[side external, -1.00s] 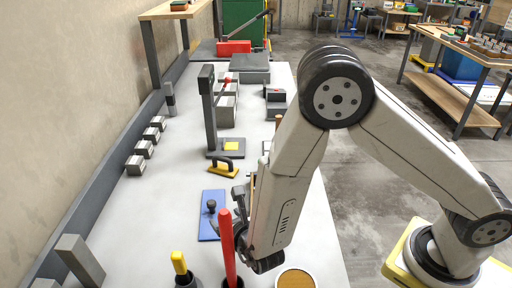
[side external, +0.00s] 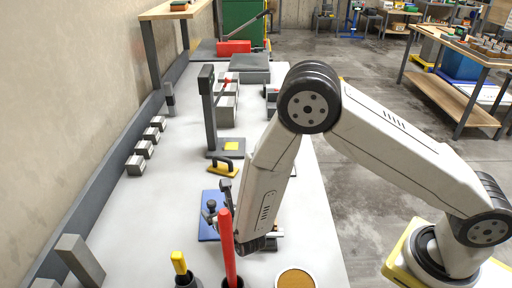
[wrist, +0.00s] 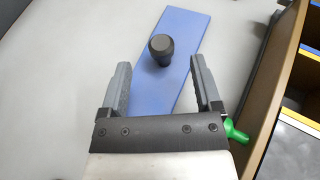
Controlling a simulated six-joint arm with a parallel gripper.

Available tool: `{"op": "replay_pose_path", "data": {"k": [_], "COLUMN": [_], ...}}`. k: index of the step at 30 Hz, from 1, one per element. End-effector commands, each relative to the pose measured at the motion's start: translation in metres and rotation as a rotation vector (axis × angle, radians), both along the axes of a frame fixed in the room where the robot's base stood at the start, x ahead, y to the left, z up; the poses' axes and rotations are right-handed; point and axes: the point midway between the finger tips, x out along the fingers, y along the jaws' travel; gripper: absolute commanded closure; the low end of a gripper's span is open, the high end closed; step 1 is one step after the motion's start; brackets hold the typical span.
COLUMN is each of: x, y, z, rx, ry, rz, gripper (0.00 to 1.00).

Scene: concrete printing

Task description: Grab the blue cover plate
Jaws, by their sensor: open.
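The blue cover plate (side external: 207,228) lies flat on the light worktop in the side view, partly hidden by my arm and gripper. It is a long flat blue plate with a dark round knob standing up from it. In the wrist view the plate (wrist: 185,33) runs diagonally beyond my gripper, and its knob (wrist: 161,48) shows near the gap between the fingers, slightly past the tips. My gripper (wrist: 158,66) is open, with one grey finger on each side of the knob and nothing held. In the side view my gripper (side external: 220,205) is close beside the knob.
A yellow trowel-like tool (side external: 223,168) lies behind the plate. A red upright tool (side external: 227,250) and a yellow-handled one (side external: 180,262) stand in front. A round tan-filled container (side external: 295,279) is at the front right. A wooden-walled bin (wrist: 278,75) borders the right in the wrist view.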

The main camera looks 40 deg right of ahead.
Motion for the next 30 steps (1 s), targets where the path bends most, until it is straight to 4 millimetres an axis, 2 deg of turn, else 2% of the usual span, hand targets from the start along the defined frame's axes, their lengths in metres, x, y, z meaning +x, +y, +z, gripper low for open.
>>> {"op": "replay_pose_path", "data": {"k": [8, 22, 30], "x": [0.004, 0.042, 0.045], "y": [-0.001, -0.011, -0.012], "z": [-0.002, -0.022, -0.023], "rx": [0.001, -0.001, 0.000], "ry": [0.000, -0.001, 0.000], "rz": [-0.001, -0.001, 0.000], "gripper": [0.18, 0.18, 0.18]}}
